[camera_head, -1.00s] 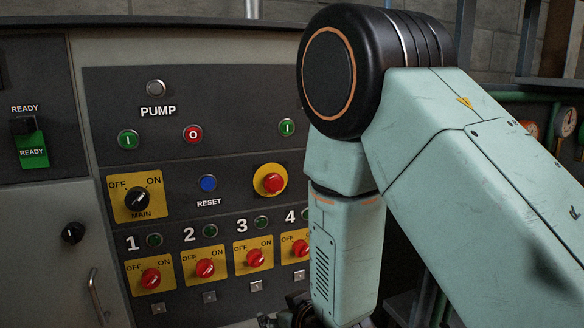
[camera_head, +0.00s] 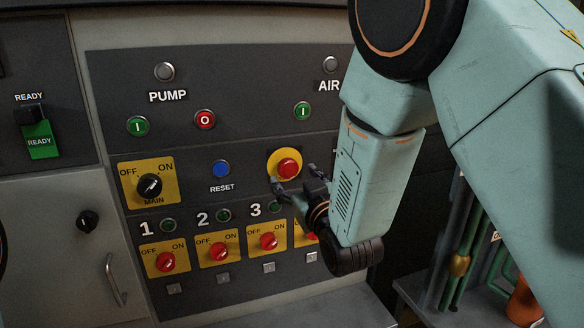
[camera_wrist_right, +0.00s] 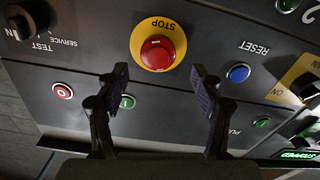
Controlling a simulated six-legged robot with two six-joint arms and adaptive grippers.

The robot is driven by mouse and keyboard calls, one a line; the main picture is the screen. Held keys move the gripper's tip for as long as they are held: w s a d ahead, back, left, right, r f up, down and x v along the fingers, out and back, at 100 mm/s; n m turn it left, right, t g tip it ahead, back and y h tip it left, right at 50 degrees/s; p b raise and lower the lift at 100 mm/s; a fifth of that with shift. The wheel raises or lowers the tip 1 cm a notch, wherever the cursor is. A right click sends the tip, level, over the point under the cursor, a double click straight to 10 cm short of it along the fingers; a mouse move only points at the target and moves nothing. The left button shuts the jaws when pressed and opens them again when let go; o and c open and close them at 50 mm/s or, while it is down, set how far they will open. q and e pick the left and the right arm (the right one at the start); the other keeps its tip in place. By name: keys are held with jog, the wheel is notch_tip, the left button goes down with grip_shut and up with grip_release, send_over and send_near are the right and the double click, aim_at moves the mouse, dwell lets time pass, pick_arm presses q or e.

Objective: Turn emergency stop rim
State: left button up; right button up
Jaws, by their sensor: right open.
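The emergency stop is a red mushroom button (camera_head: 289,168) on a round yellow plate, on the dark panel in the head view. In the right wrist view the red button (camera_wrist_right: 158,54) shows upside down with STOP on its yellow rim (camera_wrist_right: 142,36). My right gripper (camera_head: 293,178) is open and empty, just in front of and slightly below the button. In the right wrist view its two fingers (camera_wrist_right: 158,76) stand apart on either side of the button's line. I see no clear contact with the rim. My left gripper is not in view.
A blue RESET button (camera_head: 221,169) and the black MAIN switch (camera_head: 149,186) are left of the stop. Red numbered switches (camera_head: 268,241) sit below it. A green button (camera_head: 303,111) is above. My right arm hides the panel's right side.

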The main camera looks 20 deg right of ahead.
aim_at(290, 171)
jog(key=w, duration=0.4)
jog(key=shift+f+p, duration=0.15)
jog(key=shift+p, duration=0.2)
jog(key=shift+w+d+f, duration=0.15)
jog(key=shift+w+d, duration=0.1)
jog(key=shift+w, duration=0.2)
jog(key=shift+s+a, duration=0.1)
jog(key=shift+s, duration=0.1)
jog(key=shift+s+a+r, duration=0.1)
jog(key=shift+a+r, duration=0.1)
jog(key=shift+r, duration=0.05)
jog(key=shift+c, duration=0.3)
jog(key=shift+w+d+f, duration=0.2)
jog(key=shift+w, duration=0.15)
jog(key=c, duration=1.1)
